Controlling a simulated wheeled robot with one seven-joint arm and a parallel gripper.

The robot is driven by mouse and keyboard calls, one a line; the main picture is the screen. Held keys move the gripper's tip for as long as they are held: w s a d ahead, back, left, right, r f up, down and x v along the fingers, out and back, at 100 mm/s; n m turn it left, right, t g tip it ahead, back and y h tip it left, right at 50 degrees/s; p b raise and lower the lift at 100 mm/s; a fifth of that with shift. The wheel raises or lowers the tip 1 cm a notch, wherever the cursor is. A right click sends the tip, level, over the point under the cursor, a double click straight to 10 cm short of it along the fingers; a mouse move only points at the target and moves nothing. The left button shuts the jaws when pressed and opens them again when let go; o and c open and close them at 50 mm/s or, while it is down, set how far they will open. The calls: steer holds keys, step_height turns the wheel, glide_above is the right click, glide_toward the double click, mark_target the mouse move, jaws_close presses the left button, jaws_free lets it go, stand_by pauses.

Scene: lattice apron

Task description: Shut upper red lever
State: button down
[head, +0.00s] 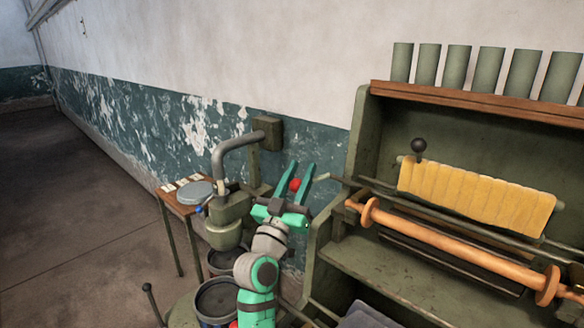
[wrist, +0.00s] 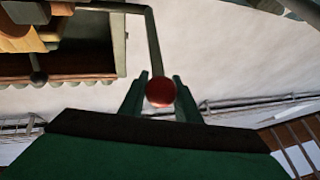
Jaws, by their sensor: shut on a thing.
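The upper red lever shows as a round red knob (head: 295,184) at the end of a thin grey rod, left of the green frame in the head view. My green gripper (head: 302,166) is shut on this knob, with one finger on each side. In the wrist view the red knob (wrist: 160,92) sits between the fingertips. Its rod (wrist: 153,40) runs up from the knob, then bends left toward the frame. The fingers partly cover the knob in the head view.
The green frame (head: 358,150) with a wooden roller (head: 455,250) and yellow cloth (head: 475,195) stands at right. A pipe (head: 232,148) and a green pot-like fixture (head: 228,212) are close left of my gripper. A small table (head: 183,207) stands beyond; open floor lies far left.

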steer(key=shift+s+a, duration=0.15)
steer(key=shift+a, duration=0.55)
steer(key=c, duration=1.4)
jaws_free()
steer(key=shift+a, duration=0.1)
steer(key=shift+o, duration=0.2)
steer(key=v, duration=0.9)
steer(key=shift+d+f, duration=0.15)
steer(key=shift+d, duration=0.15)
steer(key=shift+v, duration=0.85)
